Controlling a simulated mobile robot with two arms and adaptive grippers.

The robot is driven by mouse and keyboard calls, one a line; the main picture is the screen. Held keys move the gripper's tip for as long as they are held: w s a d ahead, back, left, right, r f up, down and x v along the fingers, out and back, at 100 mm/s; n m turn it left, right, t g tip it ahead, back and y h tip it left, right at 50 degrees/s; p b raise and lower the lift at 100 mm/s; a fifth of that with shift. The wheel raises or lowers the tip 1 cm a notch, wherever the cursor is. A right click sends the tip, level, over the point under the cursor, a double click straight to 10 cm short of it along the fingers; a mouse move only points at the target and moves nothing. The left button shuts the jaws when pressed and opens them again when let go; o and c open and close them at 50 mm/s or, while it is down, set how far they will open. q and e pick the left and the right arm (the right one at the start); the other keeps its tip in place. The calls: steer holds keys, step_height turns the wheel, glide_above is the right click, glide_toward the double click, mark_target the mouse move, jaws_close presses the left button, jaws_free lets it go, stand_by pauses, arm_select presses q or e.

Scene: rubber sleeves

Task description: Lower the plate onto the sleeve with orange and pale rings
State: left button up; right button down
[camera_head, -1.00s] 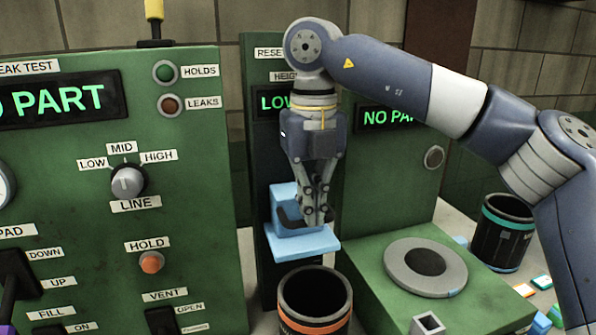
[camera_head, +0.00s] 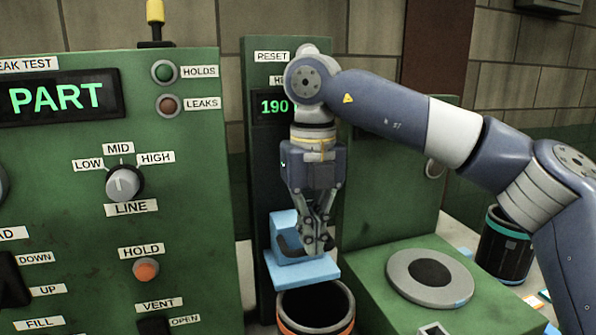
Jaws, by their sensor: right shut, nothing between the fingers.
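The light blue plate (camera_head: 303,271) sits on the dark upright of the height gauge, with a blue block (camera_head: 284,230) with a curved notch on top. The black sleeve (camera_head: 315,306) with an orange ring and a pale ring stands below it, open at the top and cut by the frame's bottom edge. The plate's front edge overlaps the back of the sleeve's rim in the picture; I cannot tell whether they touch. My right gripper (camera_head: 318,247) points down, shut and empty, with its fingertips at the notched block just above the plate. My left gripper is out of view.
The gauge display (camera_head: 272,106) reads 190, partly hidden by my right arm. A green panel (camera_head: 190,240) with knobs stands close on the left. A green bench with a grey ring (camera_head: 430,278) is at right, and a black sleeve with a teal ring (camera_head: 506,245) stands beyond.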

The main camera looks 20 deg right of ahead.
steer(key=shift+r, duration=0.1)
step_height(320, 180, up, 8)
steer(key=p, duration=0.6)
steer(key=shift+p, duration=0.35)
steer(key=shift+r, duration=0.1)
